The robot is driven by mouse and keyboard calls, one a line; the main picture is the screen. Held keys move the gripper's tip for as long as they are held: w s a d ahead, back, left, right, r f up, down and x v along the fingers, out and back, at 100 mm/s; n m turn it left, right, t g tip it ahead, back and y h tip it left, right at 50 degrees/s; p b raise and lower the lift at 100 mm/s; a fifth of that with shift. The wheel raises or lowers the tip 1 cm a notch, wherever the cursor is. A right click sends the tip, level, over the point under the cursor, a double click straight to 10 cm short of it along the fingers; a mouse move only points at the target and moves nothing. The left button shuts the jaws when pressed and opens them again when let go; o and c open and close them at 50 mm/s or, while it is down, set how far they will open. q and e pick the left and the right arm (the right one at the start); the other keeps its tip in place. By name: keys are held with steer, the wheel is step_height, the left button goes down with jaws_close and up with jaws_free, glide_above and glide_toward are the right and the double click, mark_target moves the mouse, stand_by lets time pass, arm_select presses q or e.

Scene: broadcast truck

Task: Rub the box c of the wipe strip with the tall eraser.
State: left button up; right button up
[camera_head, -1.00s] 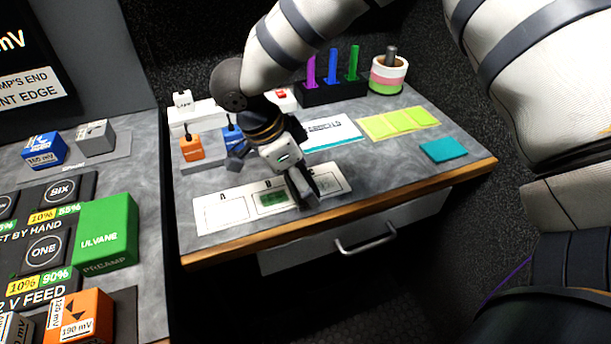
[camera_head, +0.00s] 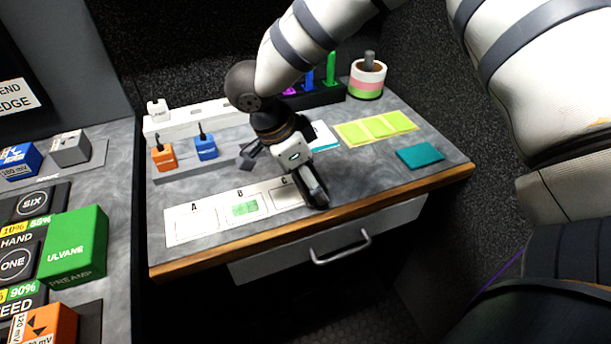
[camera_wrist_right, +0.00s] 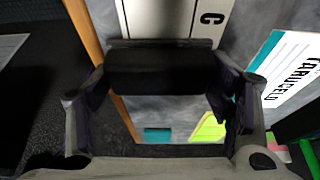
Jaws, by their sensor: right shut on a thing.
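The wipe strip (camera_head: 219,223) is a white strip near the front edge of the desk, with boxes lettered A, B and C. Box B (camera_head: 245,208) bears a green mark. My right gripper (camera_head: 314,193) is at the right end of the strip. It is shut on a dark block, which I take for the tall eraser (camera_wrist_right: 153,71). Whether the eraser touches the strip is not clear. My left gripper is out of view.
Orange (camera_head: 163,157) and blue (camera_head: 205,148) blocks stand on a grey rack behind the strip. Yellow-green notes (camera_head: 376,128), a teal pad (camera_head: 420,155) and a tape roll (camera_head: 367,80) lie to the right. Bare desk lies between strip and teal pad.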

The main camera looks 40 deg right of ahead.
step_height(320, 180, up, 3)
steer(key=shift+a+r, duration=0.15)
steer(key=shift+r, duration=2.4)
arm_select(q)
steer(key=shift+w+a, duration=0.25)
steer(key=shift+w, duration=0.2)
